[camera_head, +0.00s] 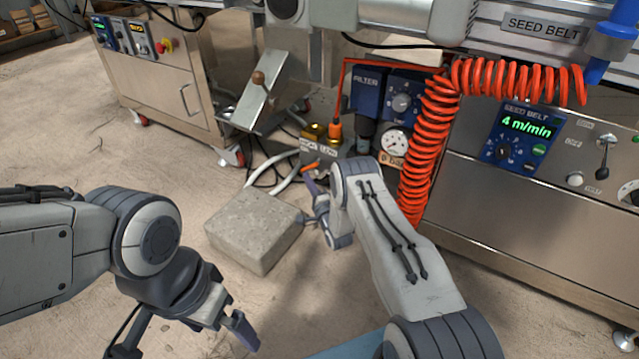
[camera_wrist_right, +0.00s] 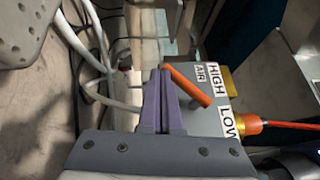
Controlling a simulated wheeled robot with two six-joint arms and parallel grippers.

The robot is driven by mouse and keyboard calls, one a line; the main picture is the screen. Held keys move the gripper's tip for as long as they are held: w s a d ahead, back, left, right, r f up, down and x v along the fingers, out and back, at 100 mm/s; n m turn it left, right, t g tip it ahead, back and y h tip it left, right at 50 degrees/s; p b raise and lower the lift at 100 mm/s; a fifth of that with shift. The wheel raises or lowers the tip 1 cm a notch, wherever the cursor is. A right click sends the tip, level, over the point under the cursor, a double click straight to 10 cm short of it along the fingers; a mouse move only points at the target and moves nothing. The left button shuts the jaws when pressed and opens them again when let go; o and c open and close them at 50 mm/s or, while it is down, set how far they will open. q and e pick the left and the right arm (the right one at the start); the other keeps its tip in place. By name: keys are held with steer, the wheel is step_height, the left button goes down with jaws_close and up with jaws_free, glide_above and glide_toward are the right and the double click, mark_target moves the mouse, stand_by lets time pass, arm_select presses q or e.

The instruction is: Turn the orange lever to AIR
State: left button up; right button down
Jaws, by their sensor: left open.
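In the head view the lever (camera_head: 310,166) is small and partly behind my right arm. My right gripper (camera_wrist_right: 163,72) has its purple fingers together, with nothing visible between them. I cannot tell whether they touch the lever. My left gripper (camera_head: 243,331) is open and empty, low over the floor, far from the lever.
A concrete block (camera_head: 255,232) stands on the floor left of my right gripper. A coiled red hose (camera_head: 428,145) hangs close to my right arm. A FILTER unit (camera_head: 367,92) and gauge (camera_head: 396,142) are behind. Cables run beside the valve. The floor at left is clear.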

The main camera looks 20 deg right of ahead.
steer(key=s+a+m+t+p, duration=0.1)
steer(key=s+p, duration=0.4)
steer(key=s, duration=0.3)
steer(key=shift+f, duration=0.45)
stand_by(0.5)
steer(key=shift+a, duration=0.1)
